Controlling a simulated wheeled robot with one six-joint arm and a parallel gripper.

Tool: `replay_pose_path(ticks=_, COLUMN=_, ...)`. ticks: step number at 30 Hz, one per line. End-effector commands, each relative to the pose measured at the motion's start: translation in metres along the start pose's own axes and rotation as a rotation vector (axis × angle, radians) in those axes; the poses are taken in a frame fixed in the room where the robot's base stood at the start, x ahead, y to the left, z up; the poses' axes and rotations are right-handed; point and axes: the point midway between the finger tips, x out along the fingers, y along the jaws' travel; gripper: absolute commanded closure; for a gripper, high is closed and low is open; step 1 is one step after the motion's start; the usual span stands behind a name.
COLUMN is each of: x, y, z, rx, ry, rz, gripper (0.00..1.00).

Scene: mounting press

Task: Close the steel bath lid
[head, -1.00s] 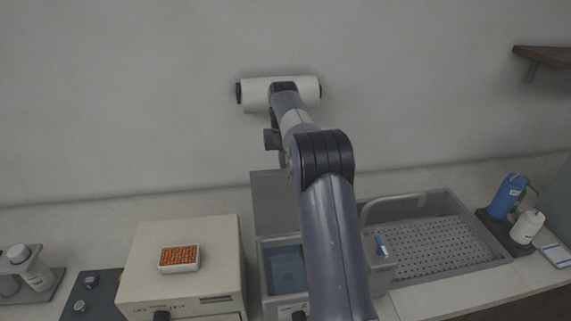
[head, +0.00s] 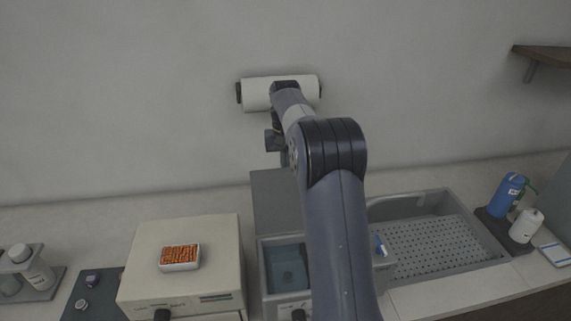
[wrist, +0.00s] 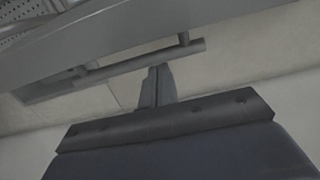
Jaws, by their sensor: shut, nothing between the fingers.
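The steel bath (head: 268,292) stands on the bench left of the sink, its basin partly uncovered to view and partly behind my arm. Its lid (head: 268,200) stands raised at the back of the bath, a flat grey panel partly hidden by my arm. In the wrist view, a grey panel that looks like the lid (wrist: 215,22) crosses the top, with a bar handle (wrist: 125,68) on posts along it. My gripper (wrist: 159,70) is shut and empty, its tips close to the bar; I cannot tell whether they touch.
A cream oven-like unit (head: 205,235) with an orange-filled tray (head: 180,257) on top stands left of the bath. A sink with a perforated plate (head: 440,250) is at the right. A white roll (head: 255,95) hangs on the wall by my wrist.

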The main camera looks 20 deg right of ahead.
Motion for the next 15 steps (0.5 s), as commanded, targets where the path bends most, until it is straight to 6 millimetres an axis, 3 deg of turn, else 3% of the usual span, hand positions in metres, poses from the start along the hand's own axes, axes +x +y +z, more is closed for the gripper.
replay_pose_path(ticks=15, x=-0.0039, y=-0.0001, z=0.0095, rx=0.0, ry=0.107, rz=0.0, gripper=1.0)
